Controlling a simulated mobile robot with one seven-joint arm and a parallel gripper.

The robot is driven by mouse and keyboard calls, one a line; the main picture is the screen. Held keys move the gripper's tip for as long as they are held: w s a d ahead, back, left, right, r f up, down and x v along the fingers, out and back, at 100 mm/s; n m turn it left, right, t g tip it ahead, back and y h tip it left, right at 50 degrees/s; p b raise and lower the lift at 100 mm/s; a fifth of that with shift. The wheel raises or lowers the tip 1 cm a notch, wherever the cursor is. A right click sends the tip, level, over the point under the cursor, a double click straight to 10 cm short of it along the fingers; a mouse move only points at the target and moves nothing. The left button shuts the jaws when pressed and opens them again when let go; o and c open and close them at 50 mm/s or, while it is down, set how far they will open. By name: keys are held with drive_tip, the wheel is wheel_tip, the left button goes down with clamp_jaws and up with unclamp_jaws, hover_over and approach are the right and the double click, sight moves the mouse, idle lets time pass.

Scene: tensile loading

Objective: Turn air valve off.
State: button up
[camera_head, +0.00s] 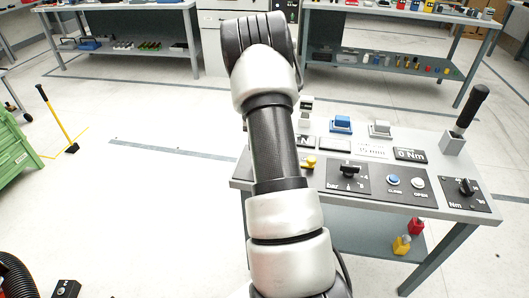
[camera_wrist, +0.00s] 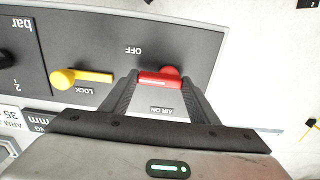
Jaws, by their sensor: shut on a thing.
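The air valve has a red handle (camera_wrist: 160,78) that lies nearly horizontal in the wrist view, on a dark grey panel (camera_wrist: 90,38). The word OFF (camera_wrist: 134,50) is printed above it and an AIR ON label (camera_wrist: 161,110) shows below it. My gripper (camera_wrist: 159,80) is shut on the red handle, one finger at each end of it. In the head view my arm hides the red handle and my gripper.
A yellow LOCK lever (camera_wrist: 80,78) sits close to the left of my gripper; yellow also shows beside my arm in the head view (camera_head: 309,161). The bench (camera_head: 458,205) carries a bar knob (camera_head: 350,170), CLAMP and OPEN buttons, and an Nm knob (camera_head: 466,187).

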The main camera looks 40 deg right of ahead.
idle(0.4)
drive_tip(key=o, duration=1)
drive_tip(key=shift+o, duration=0.2)
wheel_tip(320, 180, up, 18)
drive_tip(key=p, duration=0.2)
drive_tip(key=shift+f+p, duration=0.25)
drive_tip(key=shift+p, duration=0.05)
